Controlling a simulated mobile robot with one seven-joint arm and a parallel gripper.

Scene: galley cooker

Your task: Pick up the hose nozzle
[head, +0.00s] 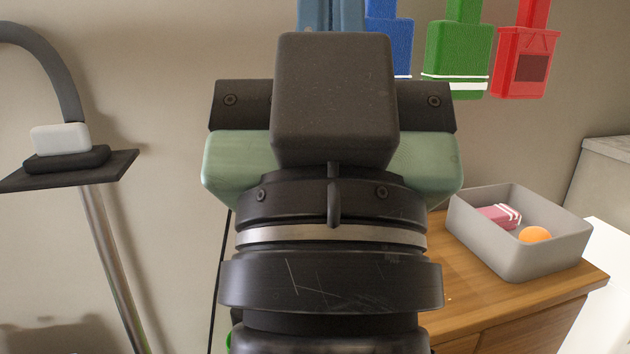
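I cannot make out a hose nozzle for certain. A dark grey curved hose (52,62) comes in at the upper left, and its lower end meets a white block (61,139) on a small dark shelf. My gripper (333,150) fills the middle of the head view, seen from behind. Its fingers are hidden behind its own body, so I cannot see whether they are open or hold anything. Whatever lies straight behind it is also hidden.
A metal pole (112,255) rises to the dark shelf (118,168). A wooden cabinet (480,304) at right carries a grey bin (535,256) with a pink item (497,216) and an orange ball (535,234). Blue, green (458,50) and red (525,68) items hang on the wall.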

